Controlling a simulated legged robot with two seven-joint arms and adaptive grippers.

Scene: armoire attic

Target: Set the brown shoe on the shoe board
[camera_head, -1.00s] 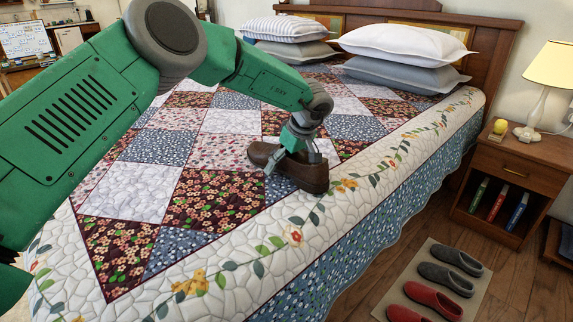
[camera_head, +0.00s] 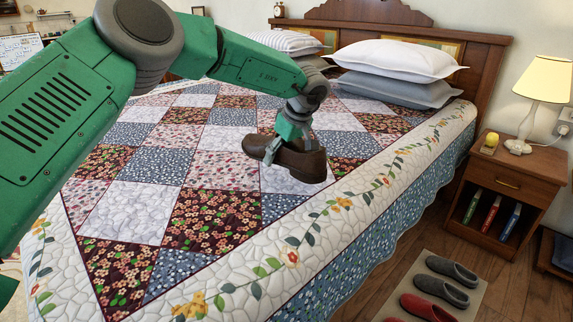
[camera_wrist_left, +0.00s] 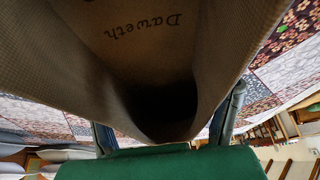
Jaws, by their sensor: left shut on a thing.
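The brown shoe (camera_head: 302,163) is held in my left gripper (camera_head: 284,146), over the patchwork quilt in the head view. Its toe points right and slightly down, and it appears raised off the quilt. In the left wrist view the shoe (camera_wrist_left: 150,50) fills the upper middle, its opening and lettered insole facing the camera, with a finger at each side. The shoe board (camera_head: 418,266) looks like the beige mat on the floor at lower right, carrying grey slippers (camera_head: 452,270) and red slippers (camera_head: 428,308). It is partly cut off by the frame. My right gripper is not in view.
The bed (camera_head: 150,258) fills the middle, with pillows (camera_head: 400,55) at its head. A wooden nightstand (camera_head: 510,170) stands right of it with a lamp (camera_head: 543,75), a small yellow object (camera_head: 490,142) and books below. Bare floor (camera_head: 385,255) lies between bed and board.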

